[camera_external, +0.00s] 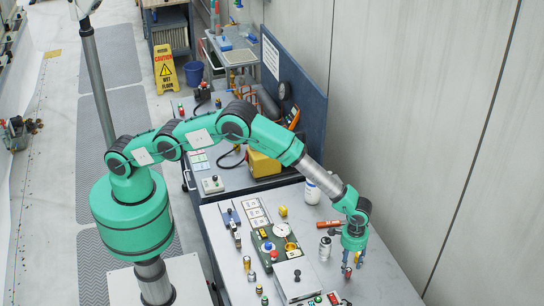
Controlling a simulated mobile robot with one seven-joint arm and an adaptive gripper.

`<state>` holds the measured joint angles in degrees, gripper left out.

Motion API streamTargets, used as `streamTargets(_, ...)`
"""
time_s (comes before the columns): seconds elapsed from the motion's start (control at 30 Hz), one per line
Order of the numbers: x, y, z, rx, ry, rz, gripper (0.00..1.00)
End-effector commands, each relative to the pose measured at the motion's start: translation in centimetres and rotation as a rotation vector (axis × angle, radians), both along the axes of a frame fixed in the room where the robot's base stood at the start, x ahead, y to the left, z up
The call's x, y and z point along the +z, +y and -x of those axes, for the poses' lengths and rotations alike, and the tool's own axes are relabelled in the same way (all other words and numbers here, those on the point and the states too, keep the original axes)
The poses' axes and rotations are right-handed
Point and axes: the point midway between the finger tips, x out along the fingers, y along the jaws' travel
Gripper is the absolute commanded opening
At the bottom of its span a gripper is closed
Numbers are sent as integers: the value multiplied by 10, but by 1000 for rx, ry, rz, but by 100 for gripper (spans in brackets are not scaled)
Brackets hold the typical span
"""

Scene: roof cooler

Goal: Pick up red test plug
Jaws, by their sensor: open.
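My gripper (353,262) is open and points down at the right part of the grey workbench (385,285). A small red piece (348,272) shows right at its fingertips. It may be the red test plug, but it is too small to be sure, and I cannot tell whether it stands between the fingers or beside them. Another small red item (274,254) is on the green panel (275,243), left of my gripper.
A dark-lidded jar (325,249) and a red-orange cylinder (328,224) are close to the left of my gripper. A white bottle (312,193) stands farther back. A light box (297,279) and several small fittings crowd the bench's left and front. The right side is clear.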

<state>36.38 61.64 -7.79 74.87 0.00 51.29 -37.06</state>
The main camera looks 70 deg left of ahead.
Motion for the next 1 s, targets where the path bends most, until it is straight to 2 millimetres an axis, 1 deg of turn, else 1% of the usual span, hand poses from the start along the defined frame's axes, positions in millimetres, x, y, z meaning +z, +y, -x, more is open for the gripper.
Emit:
streamTargets(0.23,0,0,0,0,0,0,45)
streamTargets(0.37,-4,0,0,0,0,0,45)
streamTargets(0.8,-44,-1,0,0,1,-1,45)
streamTargets(1.0,-51,-1,0,0,-1,1,45)
